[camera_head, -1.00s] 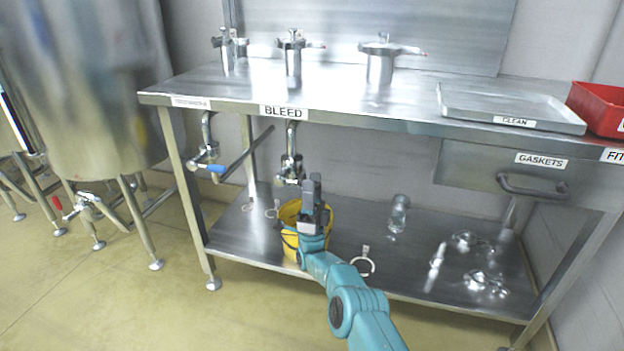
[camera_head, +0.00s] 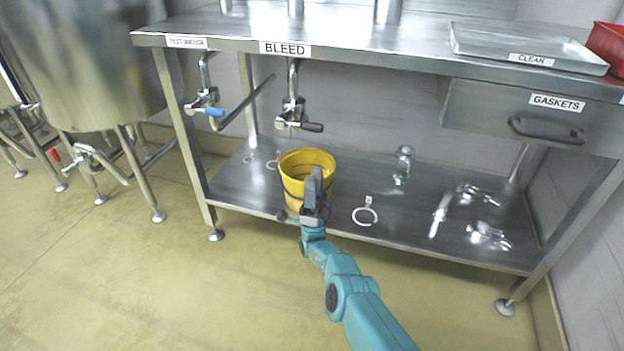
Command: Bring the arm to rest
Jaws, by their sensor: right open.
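My right arm (camera_head: 348,287) is teal and reaches in from the bottom of the picture. My right gripper (camera_head: 312,190) is dark grey and open, with nothing seen between its fingers. It overlaps the front of a yellow bucket (camera_head: 293,168) in the picture; whether it touches the bucket I cannot tell. The bucket stands on the lower shelf (camera_head: 385,200) of the steel bench, and part of its front is hidden by the gripper. My left gripper is not in view.
The BLEED valve (camera_head: 293,113) and a blue-handled valve (camera_head: 208,108) hang under the bench top (camera_head: 350,38). The shelf also bears a glass jar (camera_head: 402,165), a ring clamp (camera_head: 365,212) and metal fittings (camera_head: 488,235). A steel tank (camera_head: 80,60) stands left. The front floor is clear.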

